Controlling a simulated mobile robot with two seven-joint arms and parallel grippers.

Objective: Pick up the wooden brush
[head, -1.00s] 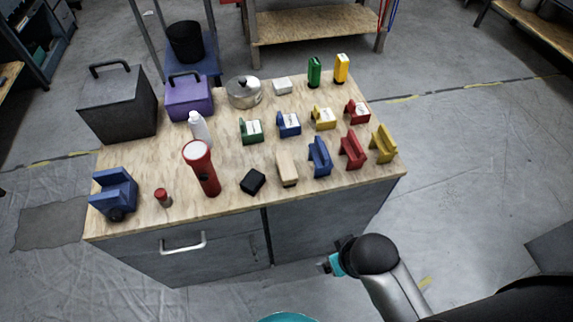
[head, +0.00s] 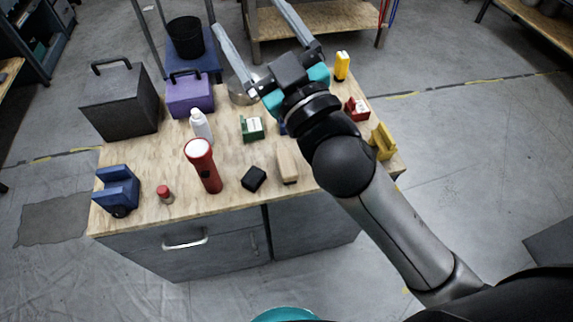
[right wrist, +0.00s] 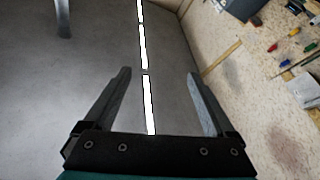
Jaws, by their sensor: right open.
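The wooden brush, seen as a pale beige wooden block (head: 288,166), stands near the front edge of the table in the head view, right of a small black block (head: 254,179). My right gripper (head: 247,14) is raised above the table's back right part, in front of the camera. Its two fingers are spread wide and empty, pointing up and away from the brush. In the right wrist view the open fingers (right wrist: 158,73) hold nothing, and the brush does not show. My right arm hides some objects at the table's right side. My left gripper is not in view.
The wooden-topped table (head: 135,155) holds a red flashlight (head: 203,165), a white bottle (head: 200,126), a blue tool (head: 117,191), a purple box (head: 190,98), a dark box (head: 120,103) and a yellow block (head: 383,141).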

